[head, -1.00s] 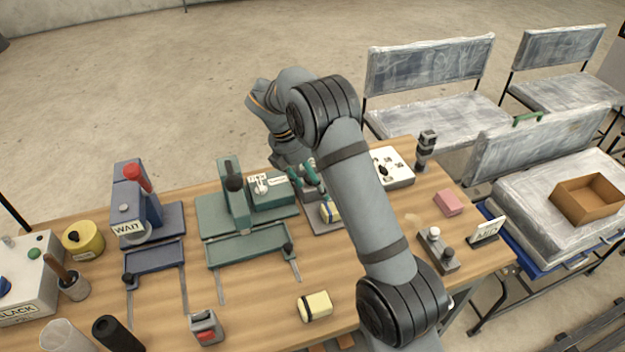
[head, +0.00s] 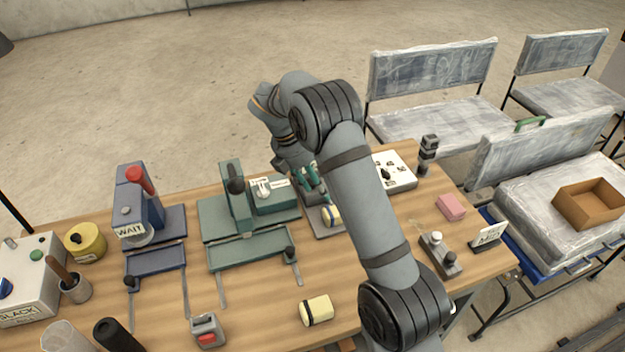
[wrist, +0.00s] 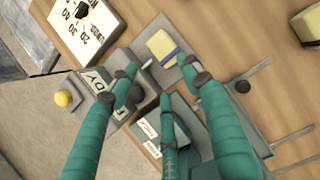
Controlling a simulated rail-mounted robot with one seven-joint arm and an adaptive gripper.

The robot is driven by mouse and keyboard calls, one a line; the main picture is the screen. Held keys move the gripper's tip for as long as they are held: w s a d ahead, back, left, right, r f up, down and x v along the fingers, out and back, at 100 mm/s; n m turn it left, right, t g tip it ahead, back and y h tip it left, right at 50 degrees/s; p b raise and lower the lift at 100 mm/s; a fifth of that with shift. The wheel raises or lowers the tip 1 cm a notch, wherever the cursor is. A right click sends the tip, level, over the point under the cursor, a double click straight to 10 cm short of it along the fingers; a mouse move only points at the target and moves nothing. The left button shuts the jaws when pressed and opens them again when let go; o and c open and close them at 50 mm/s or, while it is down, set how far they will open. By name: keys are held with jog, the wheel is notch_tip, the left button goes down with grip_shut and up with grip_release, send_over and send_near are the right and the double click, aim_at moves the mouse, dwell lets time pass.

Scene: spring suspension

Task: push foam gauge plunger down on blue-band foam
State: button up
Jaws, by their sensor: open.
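The blue-band foam (wrist: 162,47) is a small cream block with a blue stripe. It sits on the grey plate of the foam gauge (wrist: 172,76); in the head view the foam (head: 331,215) shows just left of my arm. My gripper (wrist: 160,70) has teal fingers spread apart and empty. It hangs over the gauge, with the foam seen between and beyond the fingertips. In the head view my gripper (head: 312,178) is above the gauge's rear part, and my arm covers much of the gauge. A dark block (wrist: 145,96), possibly the plunger, is partly hidden; contact cannot be told.
A green press (head: 240,215) stands left of the gauge, and a blue press (head: 137,208) farther left. A white dial board (head: 394,170) is behind right. Another cream block (head: 317,310) lies at the front. A pink block (head: 451,207) lies on the right.

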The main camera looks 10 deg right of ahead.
grip_shut()
dwell(0.5)
dwell(1.3)
